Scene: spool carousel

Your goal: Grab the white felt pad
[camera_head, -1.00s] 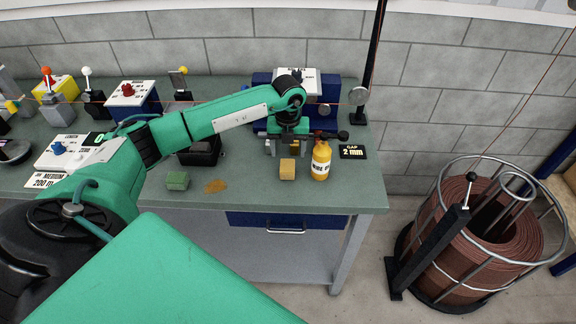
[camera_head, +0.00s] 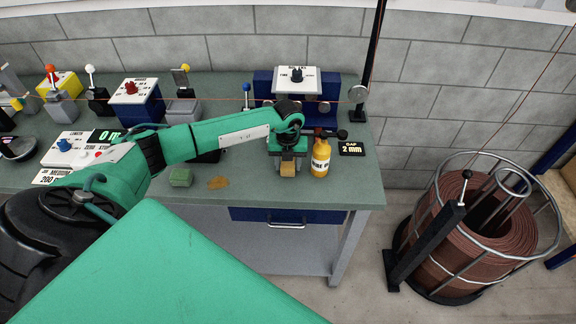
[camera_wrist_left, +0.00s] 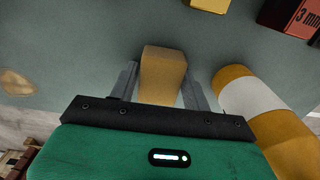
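A tan, yellowish block (camera_head: 288,169) sits on the bench near its front edge. It also shows in the left wrist view (camera_wrist_left: 163,75). My left gripper (camera_head: 287,158) is over this block from behind and above. In the left wrist view its two fingers (camera_wrist_left: 161,88) are spread, one on each side of the block; I cannot tell whether they touch it. My right gripper is out of view.
A yellow bottle (camera_head: 321,158) with a white label stands close right of the gripper. Behind stands a blue machine (camera_head: 263,87); a "GAP 2 mm" sign (camera_head: 351,149) is at the right.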

